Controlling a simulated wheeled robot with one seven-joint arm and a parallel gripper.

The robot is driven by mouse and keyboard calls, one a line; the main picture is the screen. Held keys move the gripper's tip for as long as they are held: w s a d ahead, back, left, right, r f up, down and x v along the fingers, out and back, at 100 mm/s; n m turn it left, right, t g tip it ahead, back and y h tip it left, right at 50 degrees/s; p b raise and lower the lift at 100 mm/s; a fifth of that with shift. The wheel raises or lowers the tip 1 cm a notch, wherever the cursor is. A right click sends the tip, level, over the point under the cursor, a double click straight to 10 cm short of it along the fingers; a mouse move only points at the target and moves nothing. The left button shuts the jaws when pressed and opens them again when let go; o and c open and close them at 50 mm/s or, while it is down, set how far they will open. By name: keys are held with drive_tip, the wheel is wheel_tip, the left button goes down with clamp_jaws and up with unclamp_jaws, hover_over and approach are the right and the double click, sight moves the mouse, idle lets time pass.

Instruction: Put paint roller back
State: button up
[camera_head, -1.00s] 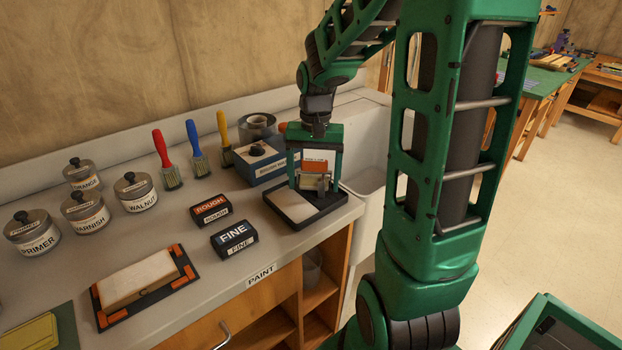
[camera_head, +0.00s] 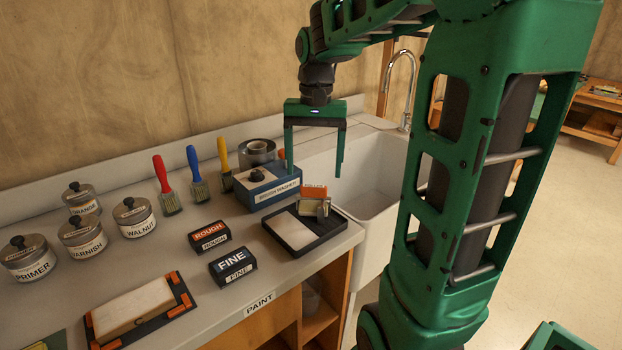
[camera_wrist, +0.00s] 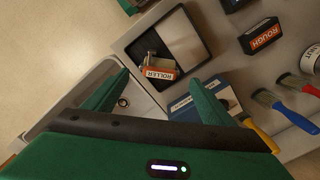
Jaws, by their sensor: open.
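The paint roller (camera_head: 316,203), with an orange label part and a small metal frame, rests in the right part of the black paint tray (camera_head: 291,250). In the wrist view the roller (camera_wrist: 159,72) shows its ROLLER label inside the tray (camera_wrist: 208,57). My gripper (camera_head: 314,172) is open and empty. It hangs above and behind the tray, apart from the roller, over the area between the blue box and the sink. In the wrist view the two green fingers are spread wide.
A blue box (camera_head: 266,193) stands behind the tray. The white sink (camera_head: 372,185) is to the right. Brushes (camera_head: 197,178), lidded jars (camera_head: 136,221), and ROUGH (camera_head: 209,237) and FINE (camera_head: 233,268) blocks stand to the left. A sanding block (camera_head: 133,305) lies on a black-and-orange holder in front.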

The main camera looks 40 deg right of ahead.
drive_tip(key=shift+s+r, duration=0.15)
drive_tip(key=shift+r, duration=0.05)
drive_tip(key=s+f+n, duration=0.1)
drive_tip(key=s+f, duration=0.3)
drive_tip(key=s, duration=0.6)
drive_tip(key=s+f+n, duration=0.1)
drive_tip(key=s+f, duration=0.3)
drive_tip(key=s, duration=0.7)
drive_tip(key=shift+a+f, duration=0.2)
drive_tip(key=shift+a, duration=0.25)
drive_tip(key=shift+w, duration=0.1)
